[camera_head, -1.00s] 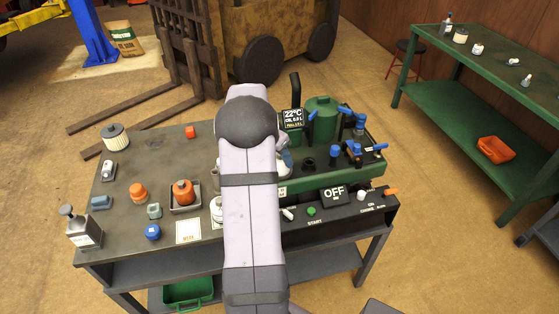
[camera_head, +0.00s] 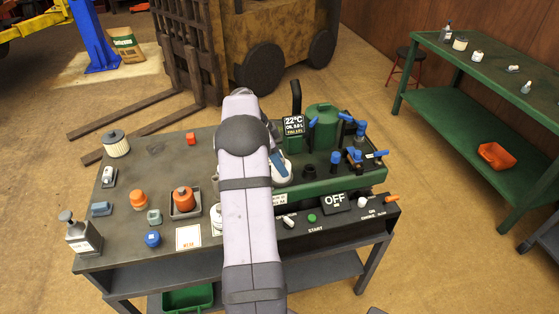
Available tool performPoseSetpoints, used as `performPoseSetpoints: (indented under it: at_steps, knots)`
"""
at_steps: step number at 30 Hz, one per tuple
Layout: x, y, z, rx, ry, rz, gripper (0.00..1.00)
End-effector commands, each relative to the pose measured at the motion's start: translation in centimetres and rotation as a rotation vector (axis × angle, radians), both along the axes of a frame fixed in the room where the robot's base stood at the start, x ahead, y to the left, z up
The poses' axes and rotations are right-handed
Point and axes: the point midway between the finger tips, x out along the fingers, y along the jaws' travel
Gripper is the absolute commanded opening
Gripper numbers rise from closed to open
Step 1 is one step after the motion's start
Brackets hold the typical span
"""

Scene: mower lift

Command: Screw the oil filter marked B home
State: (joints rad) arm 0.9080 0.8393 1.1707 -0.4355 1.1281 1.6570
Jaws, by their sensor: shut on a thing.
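My arm stands in front of the bench and hides its middle. My gripper's fingers are hidden behind the arm, so I cannot see what they hold. Only a white and blue part (camera_head: 280,170) shows beside the arm, at the left end of the green machine (camera_head: 325,180); I cannot tell whether it is my wrist or a held thing. No letter B is readable on any filter. An orange canister (camera_head: 183,200) stands in a small dark tray (camera_head: 186,214), and an orange capped thing (camera_head: 138,199) stands left of it. A white thing (camera_head: 216,218) is partly covered by my arm.
The bench (camera_head: 120,240) also holds a pale ribbed cylinder (camera_head: 116,143), a grey bottle (camera_head: 82,235), a blue cap (camera_head: 152,239) and a white card (camera_head: 188,237). Blue-handled valves (camera_head: 336,158) rise on the machine. The panel display (camera_head: 335,199) reads OFF. A forklift (camera_head: 250,45) stands behind.

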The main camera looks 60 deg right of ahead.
Motion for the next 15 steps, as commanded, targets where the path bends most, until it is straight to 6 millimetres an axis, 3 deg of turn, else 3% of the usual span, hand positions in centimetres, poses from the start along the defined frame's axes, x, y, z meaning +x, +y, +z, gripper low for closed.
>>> performPoseSetpoints:
  at_steps: [15]
  knots:
    - [-0.04,0.11,-0.13,0.006,0.003,-0.083,0.26]
